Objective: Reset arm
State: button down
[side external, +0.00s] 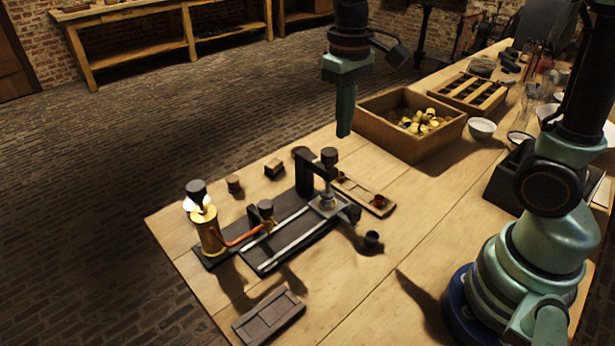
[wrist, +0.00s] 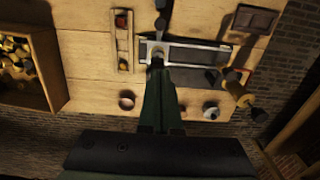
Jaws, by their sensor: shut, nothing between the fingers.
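My gripper (side external: 344,130) is shut and empty. In the side external view it hangs fingers-down above the table, left of the wooden crate and clear of everything below it. In the wrist view its closed fingers (wrist: 160,95) point towards the dark apparatus. That apparatus (side external: 290,215) stands on the wooden table with pale rails and a black upright. A brass cylinder (side external: 208,232) with a dark knob and a glowing top stands at its left end. A red-orange piece (side external: 243,236) runs from the cylinder to the right.
A wooden crate (side external: 380,137) of brass-coloured pieces stands behind, with a slotted tray (side external: 470,96) further back.

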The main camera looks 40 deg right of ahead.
jog(key=s+d+r+t, duration=0.3)
jog(key=s+t, duration=0.2)
jog(key=s, duration=0.1)
jog(key=shift+t, duration=0.3)
